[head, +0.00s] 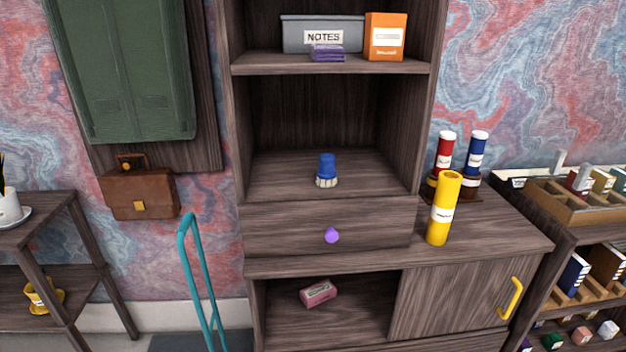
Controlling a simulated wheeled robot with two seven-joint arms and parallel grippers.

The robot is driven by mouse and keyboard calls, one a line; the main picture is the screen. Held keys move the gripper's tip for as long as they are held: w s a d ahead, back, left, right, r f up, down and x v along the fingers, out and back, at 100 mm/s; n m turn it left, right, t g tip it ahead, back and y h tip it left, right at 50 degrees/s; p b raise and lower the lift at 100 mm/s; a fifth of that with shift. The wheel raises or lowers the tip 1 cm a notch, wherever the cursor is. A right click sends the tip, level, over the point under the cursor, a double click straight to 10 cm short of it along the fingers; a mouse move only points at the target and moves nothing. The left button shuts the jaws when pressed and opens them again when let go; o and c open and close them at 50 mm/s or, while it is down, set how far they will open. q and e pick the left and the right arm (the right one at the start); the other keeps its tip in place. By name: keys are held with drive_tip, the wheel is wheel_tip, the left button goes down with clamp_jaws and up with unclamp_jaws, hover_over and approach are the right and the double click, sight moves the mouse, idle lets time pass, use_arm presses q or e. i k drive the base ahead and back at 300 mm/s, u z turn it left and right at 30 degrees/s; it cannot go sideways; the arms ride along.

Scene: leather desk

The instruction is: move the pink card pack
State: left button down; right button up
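The pink card pack (318,293) is a small pink box with a pale label. It lies slightly turned inside the open lower left compartment of the wooden cabinet (325,262), below the drawer with the purple knob (331,235). Neither of my grippers shows in the head view.
A sliding door with a yellow handle (512,298) covers the lower right compartment. A yellow tube (443,208) stands on the right ledge, and a blue brush-like object (326,170) on the middle shelf. A teal handle frame (200,285) rises at front left. Room around the pack looks clear.

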sight(315, 295)
drive_tip(key=u, duration=0.5)
drive_tip(key=i, duration=1.25)
drive_tip(key=z, duration=0.45)
